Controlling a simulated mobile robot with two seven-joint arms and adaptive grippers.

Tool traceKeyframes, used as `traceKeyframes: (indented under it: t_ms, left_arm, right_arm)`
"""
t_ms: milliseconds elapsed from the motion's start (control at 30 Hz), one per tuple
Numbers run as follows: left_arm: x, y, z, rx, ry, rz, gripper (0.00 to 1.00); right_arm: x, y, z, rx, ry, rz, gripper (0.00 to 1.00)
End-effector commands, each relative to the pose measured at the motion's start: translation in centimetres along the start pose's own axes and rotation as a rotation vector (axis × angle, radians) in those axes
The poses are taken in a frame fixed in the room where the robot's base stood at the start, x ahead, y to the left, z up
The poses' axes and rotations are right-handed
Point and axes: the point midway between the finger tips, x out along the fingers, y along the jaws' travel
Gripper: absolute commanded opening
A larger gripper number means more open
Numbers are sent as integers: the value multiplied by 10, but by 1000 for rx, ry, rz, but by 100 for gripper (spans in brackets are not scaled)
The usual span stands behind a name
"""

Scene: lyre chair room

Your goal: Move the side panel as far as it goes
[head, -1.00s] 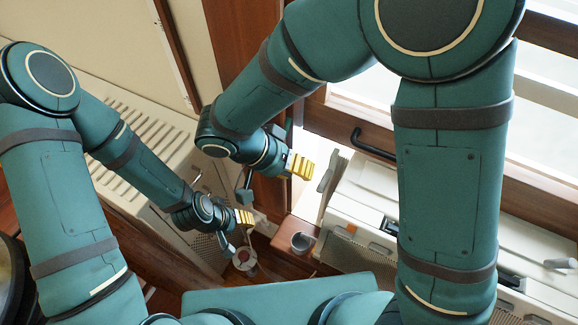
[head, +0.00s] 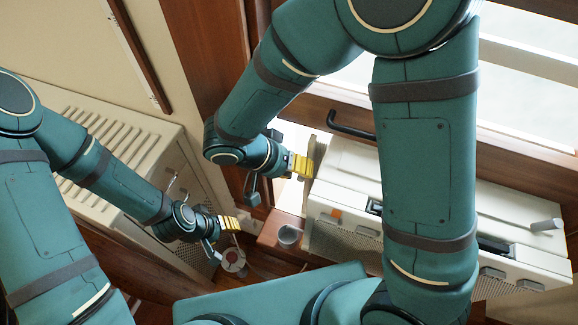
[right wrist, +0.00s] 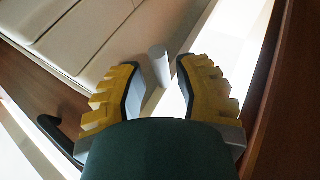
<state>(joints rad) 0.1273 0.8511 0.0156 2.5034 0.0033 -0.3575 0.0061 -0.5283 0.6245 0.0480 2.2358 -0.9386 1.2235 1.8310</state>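The thin pale upright piece at the left end of the cream machine (head: 425,205) looks like the side panel (head: 319,150); it is partly hidden by my right gripper. My right gripper (head: 303,166) is at that end, its yellow fingers pointing toward the machine. In the right wrist view my right gripper (right wrist: 157,85) is open, with its fingers apart. A pale cylinder (right wrist: 159,66) shows between the fingertips; I cannot tell its distance or whether it touches them. My left gripper (head: 230,223) is at the lower left, away from the panel; its finger gap does not show.
A slotted cream cabinet (head: 110,150) stands at the left. A grey cup (head: 289,235) stands on a small wooden ledge below my right gripper. A black handle (head: 350,124) sticks out from the wooden window frame behind the machine. A round white-and-red object (head: 233,260) lies below my left gripper.

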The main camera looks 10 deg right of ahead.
Motion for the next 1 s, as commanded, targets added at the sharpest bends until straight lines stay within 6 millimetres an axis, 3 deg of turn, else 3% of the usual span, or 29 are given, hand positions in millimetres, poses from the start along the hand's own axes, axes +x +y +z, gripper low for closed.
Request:
traceKeyframes:
  t_ms: [133, 933, 967, 1000]
  left_arm:
    - [4, -2, 2, 1, -4, 0, 49]
    - [12, -5, 2, 1, -3, 0, 49]
    - [12, -5, 2, 1, -3, 0, 49]
    - [12, -5, 2, 1, -3, 0, 49]
  right_arm:
    - [12, 0, 1, -1, -1, 2, 32]
    - [13, 0, 0, -2, 0, 0, 32]
    - [13, 0, 0, -1, 0, 0, 28]
    - [13, 0, 0, -1, 0, 0, 14]
